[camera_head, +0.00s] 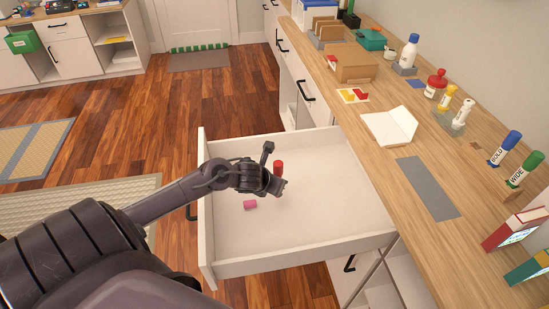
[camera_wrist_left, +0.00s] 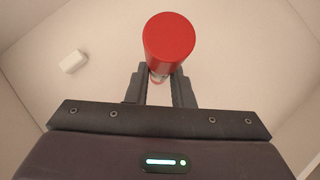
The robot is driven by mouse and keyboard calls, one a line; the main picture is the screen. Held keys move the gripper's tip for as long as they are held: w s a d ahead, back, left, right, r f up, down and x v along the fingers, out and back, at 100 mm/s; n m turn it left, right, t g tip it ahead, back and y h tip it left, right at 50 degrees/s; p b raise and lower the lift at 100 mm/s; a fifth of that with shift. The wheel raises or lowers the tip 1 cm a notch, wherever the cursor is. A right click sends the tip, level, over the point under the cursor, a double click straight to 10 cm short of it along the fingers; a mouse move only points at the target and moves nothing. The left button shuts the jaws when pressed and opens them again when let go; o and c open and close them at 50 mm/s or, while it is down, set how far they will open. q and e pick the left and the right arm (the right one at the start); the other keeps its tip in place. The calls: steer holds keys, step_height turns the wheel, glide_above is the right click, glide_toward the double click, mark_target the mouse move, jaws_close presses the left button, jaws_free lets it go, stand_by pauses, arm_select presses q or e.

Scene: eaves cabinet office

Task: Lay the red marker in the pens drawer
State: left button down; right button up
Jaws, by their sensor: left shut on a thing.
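The red marker (camera_head: 278,168) stands roughly upright in the jaws of my left gripper (camera_head: 279,186), over the open pens drawer (camera_head: 330,218). In the left wrist view its round red end (camera_wrist_left: 168,42) faces the camera, and the fingers of my left gripper (camera_wrist_left: 158,88) are shut around its body below. The marker's lower end is mostly hidden, so I cannot tell whether it touches the drawer floor. The drawer is pulled out and its pale floor is mostly bare. My right gripper is not in view.
The wooden counter (camera_head: 365,150) at right holds an open notebook (camera_head: 391,127), a grey mat (camera_head: 427,187), a blue marker (camera_head: 505,147) and a green marker (camera_head: 525,169). The drawer's right part is free.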

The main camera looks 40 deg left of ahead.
arm_select(q)
steer(key=c, duration=1.3)
jaws_free()
steer(key=shift+o, duration=0.2)
steer(key=shift+r, duration=0.1)
steer(key=p+v, duration=0.3)
steer(key=v, duration=0.9)
steer(key=shift+r, duration=0.5)
